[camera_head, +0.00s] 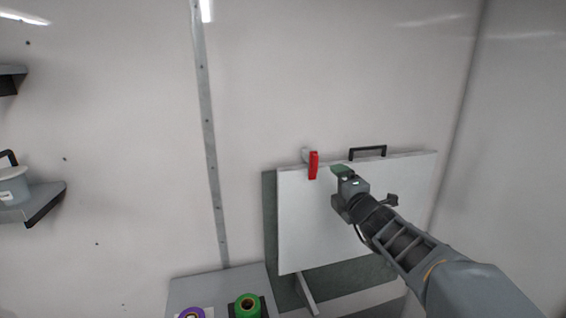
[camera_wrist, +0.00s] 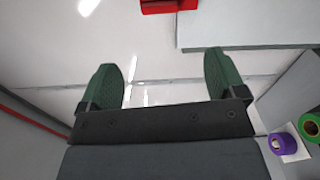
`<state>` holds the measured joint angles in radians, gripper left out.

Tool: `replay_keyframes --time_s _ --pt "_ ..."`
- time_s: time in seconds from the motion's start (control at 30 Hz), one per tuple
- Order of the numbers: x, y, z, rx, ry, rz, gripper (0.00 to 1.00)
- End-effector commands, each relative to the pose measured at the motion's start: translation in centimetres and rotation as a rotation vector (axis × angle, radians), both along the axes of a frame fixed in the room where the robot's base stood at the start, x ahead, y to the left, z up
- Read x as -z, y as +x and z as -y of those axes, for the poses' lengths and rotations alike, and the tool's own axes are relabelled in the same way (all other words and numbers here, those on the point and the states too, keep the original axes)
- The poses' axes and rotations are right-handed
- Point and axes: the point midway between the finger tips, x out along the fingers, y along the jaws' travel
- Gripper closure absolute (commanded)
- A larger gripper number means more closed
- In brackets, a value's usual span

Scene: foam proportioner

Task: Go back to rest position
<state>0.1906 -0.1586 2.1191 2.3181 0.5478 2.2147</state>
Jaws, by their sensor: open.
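My gripper (camera_head: 340,172) is in front of a white panel (camera_head: 300,235) in the head view, to the right of a red handle (camera_head: 313,165) at the panel's top edge. In the wrist view my gripper (camera_wrist: 163,80) has its two green fingers spread wide with nothing between them. A red part (camera_wrist: 160,6) shows at the top edge of the wrist view, beyond the fingertips and apart from them. My arm hides part of the panel's right side in the head view.
A black handle (camera_head: 367,153) sits on the panel's top edge. A green roll (camera_head: 247,306) and a purple roll (camera_head: 192,313) are on a grey surface (camera_head: 215,285) below left. Shelves (camera_head: 30,202) are on the far left wall. The wall between is clear.

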Motion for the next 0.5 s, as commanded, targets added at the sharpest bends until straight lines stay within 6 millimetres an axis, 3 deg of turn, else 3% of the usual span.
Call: replay_keyframes --time_s 0.1,0.27,0.5 --pt "0.5 -0.2 -0.9 -0.053 -0.286 0.045 0.11" --pt "3.6 -1.9 -3.4 -0.249 -0.920 0.143 0.11" --pt "8.9 -7.4 -7.1 -0.701 -1.868 0.488 0.11"
